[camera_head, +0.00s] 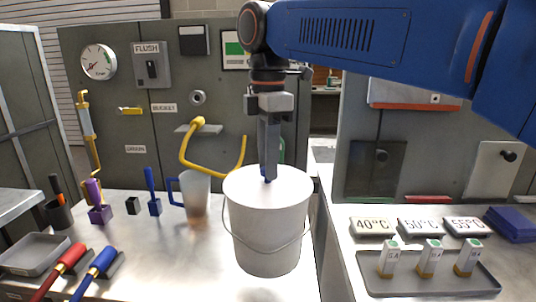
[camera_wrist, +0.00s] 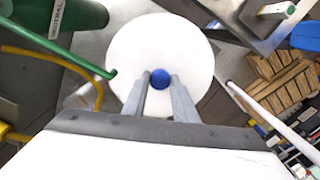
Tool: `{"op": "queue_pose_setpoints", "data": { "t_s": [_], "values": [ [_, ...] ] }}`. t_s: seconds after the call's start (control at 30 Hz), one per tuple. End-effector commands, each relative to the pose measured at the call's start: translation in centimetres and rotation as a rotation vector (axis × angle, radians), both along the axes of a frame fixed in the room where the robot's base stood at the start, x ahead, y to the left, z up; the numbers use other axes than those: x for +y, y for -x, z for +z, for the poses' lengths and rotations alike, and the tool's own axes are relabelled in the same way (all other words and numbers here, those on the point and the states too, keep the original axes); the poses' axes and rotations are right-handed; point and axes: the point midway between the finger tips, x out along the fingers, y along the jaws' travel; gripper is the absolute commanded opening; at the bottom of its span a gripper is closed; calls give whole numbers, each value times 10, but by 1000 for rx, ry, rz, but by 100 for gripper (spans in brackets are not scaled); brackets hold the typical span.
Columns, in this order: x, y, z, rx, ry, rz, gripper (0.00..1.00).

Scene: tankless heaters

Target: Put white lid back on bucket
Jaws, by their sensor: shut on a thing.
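A white bucket (camera_head: 268,235) with a wire handle stands upright on the metal counter. The round white lid (camera_head: 290,184) lies across the bucket's top; I cannot tell whether it is fully seated. The lid fills the middle of the wrist view (camera_wrist: 180,50) and has a blue knob (camera_wrist: 160,78) at its centre. My gripper (camera_head: 267,178) points straight down over the lid. In the wrist view its two fingers (camera_wrist: 160,82) are shut on the blue knob. The fingers hide part of the knob in the head view.
A frosted jug (camera_head: 196,200) with a blue handle stands left of the bucket, under a yellow hose (camera_head: 188,150). Red and blue tools (camera_head: 95,270) lie front left. A grey tray (camera_head: 430,285) with several small cartons is at right, past a gap.

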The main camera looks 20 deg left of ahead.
Motion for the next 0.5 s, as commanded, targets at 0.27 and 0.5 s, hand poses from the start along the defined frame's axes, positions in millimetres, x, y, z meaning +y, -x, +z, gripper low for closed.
{"op": "queue_pose_setpoints", "data": {
  "t_s": [0.27,0.5],
  "values": [
    [0,0,-2,0,0,0,0],
    [0,0,-2,0,0,0,47]
  ]
}}
